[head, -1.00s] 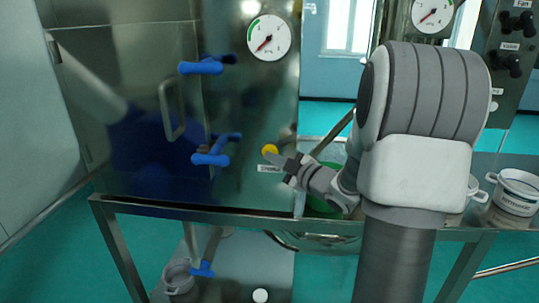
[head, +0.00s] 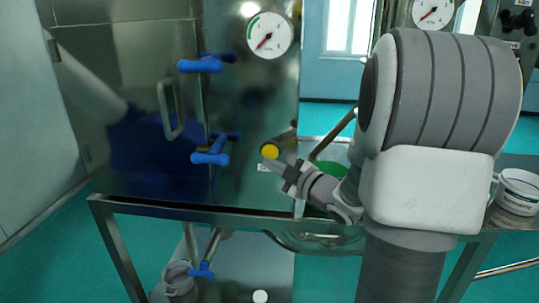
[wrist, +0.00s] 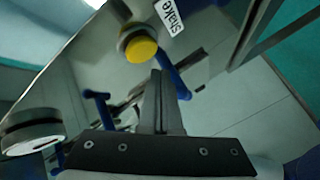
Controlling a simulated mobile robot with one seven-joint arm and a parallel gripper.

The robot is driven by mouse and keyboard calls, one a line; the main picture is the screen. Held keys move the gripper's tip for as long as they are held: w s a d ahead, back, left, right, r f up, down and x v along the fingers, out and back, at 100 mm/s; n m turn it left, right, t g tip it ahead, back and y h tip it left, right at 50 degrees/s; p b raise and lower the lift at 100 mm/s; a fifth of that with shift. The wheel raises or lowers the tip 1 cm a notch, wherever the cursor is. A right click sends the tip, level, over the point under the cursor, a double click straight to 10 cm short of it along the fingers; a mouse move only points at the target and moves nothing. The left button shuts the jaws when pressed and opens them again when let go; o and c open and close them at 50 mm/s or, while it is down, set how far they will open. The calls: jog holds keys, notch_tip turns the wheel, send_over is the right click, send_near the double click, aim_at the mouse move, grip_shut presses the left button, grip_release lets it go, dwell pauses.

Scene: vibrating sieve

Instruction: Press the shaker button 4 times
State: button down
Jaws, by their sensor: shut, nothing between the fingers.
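The yellow shaker button (head: 270,151) sits on the front of the steel machine, standing out on a grey collar. The wrist view shows the same button (wrist: 141,50) beside a white label reading "shake" (wrist: 168,17). My gripper (head: 266,161) is shut and empty, its fingertips just below and in front of the button in the head view. In the wrist view the closed fingers (wrist: 157,76) point toward the panel, just right of and below the button. They look apart from it, though the depth of the gap is hard to judge.
Blue handles (head: 211,152) stick out left of the button, with another above (head: 202,66). A round dial gauge (head: 270,36) is higher on the panel. A green-filled bowl is partly hidden behind my arm. A white labelled pot (head: 517,193) stands at the right.

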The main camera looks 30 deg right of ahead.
jog(key=s+a, duration=0.2)
jog(key=s, duration=0.1)
dwell(0.9)
